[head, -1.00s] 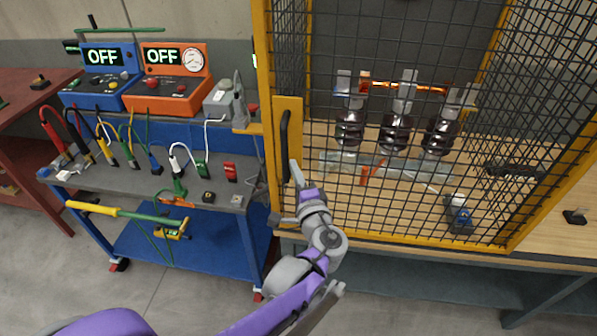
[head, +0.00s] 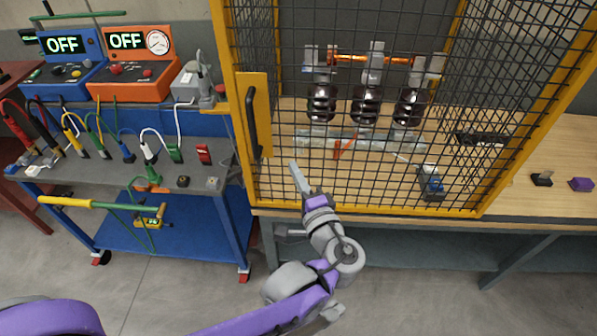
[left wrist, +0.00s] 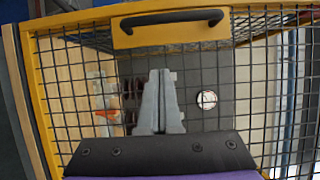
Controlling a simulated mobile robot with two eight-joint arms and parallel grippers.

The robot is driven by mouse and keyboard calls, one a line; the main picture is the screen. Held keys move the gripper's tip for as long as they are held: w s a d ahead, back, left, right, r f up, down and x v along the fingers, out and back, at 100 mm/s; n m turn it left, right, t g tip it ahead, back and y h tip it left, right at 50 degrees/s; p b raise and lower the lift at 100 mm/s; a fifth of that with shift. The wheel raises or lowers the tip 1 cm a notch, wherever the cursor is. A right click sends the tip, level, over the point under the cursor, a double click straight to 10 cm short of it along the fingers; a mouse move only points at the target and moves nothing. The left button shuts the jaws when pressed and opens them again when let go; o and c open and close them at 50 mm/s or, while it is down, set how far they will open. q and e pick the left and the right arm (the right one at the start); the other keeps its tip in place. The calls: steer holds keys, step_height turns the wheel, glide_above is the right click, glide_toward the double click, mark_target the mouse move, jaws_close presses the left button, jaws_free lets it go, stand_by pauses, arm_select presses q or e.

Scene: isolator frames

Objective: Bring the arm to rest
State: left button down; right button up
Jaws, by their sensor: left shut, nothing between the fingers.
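My left gripper (head: 299,180) is shut and empty. In the head view it is in front of the lower left part of the yellow-framed mesh door (head: 240,130), to the right of and below the black door handle (head: 251,123). In the left wrist view the shut fingers (left wrist: 158,100) point at the mesh, and the handle (left wrist: 171,19) shows at the top. Whether the fingertips touch the mesh I cannot tell. The door looks closed. My right gripper is not in view.
Behind the mesh stand several dark insulators (head: 365,105) on a wooden bench. On the left is a blue cart (head: 110,185) with a blue box (head: 65,60) and an orange box (head: 130,65), both reading OFF, and several coloured leads. Grey floor (head: 180,285) is free in front.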

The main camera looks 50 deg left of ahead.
arm_select(q)
steer(key=shift+s+d, duration=0.1)
steer(key=shift+s, duration=0.05)
steer(key=s+d+f+n+g+h, duration=0.2)
steer(key=d+f+h, duration=0.3)
steer(key=f+h, duration=0.5)
steer(key=d+f+n+h, duration=0.1)
steer(key=d+f+h, duration=0.1)
steer(key=d, duration=0.5)
steer(key=s+d+f+n+t+h, duration=0.1)
steer(key=d+f+h, duration=0.2)
steer(key=d+h, duration=0.2)
steer(key=d, duration=0.2)
steer(key=shift+d+f, duration=0.25)
steer(key=shift+d, duration=0.1)
